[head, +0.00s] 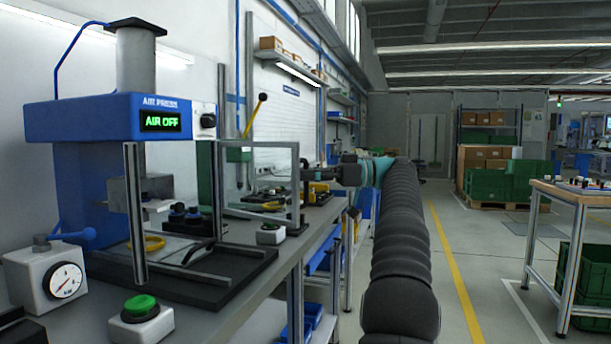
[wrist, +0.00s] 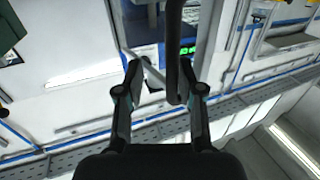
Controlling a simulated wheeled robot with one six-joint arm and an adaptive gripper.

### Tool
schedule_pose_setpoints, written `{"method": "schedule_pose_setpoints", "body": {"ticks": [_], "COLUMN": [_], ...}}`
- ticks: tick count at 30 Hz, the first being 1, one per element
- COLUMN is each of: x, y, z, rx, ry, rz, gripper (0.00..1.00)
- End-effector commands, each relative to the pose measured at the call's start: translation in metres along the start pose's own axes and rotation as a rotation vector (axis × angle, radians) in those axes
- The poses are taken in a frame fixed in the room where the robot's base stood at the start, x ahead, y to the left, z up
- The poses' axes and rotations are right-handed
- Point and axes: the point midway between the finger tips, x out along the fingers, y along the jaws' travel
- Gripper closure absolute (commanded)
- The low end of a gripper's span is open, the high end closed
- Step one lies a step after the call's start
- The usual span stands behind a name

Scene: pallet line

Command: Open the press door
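The blue press (head: 120,117) stands on the bench at left, its display reading AIR OFF. Its clear door has a grey frame (head: 297,185) and sticks out rightward from the rear post, beyond the press base, so it looks swung away from the front. My gripper (head: 342,175) is just right of the door's outer edge. In the wrist view my gripper (wrist: 160,66) is open. A dark bar (wrist: 174,45), probably the door handle, shows between the fingers, closer to the right one. Contact cannot be told.
A green button box (head: 141,312) and a gauge box (head: 62,278) stand at the bench front. Another small button box (head: 270,233) sits below the door. The aisle right of my arm is clear up to a workbench (head: 575,195).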

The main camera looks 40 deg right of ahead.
Motion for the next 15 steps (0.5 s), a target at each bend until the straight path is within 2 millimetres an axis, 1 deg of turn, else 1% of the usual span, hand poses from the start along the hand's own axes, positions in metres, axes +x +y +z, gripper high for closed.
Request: {"method": "schedule_pose_setpoints", "body": {"ticks": [5,8,11,15], "x": [-0.003,-0.008,-0.02,-0.041], "y": [0.0,0.001,0.001,0.001], "z": [0.001,0.001,0.001,0.002], "rx": [0.0,0.0,0.0,0.0], "ry": [0.0,0.0,0.0,0.0], "rz": [0.003,0.005,0.007,0.007], "gripper": [0.63,0.63,0.63,0.63]}}
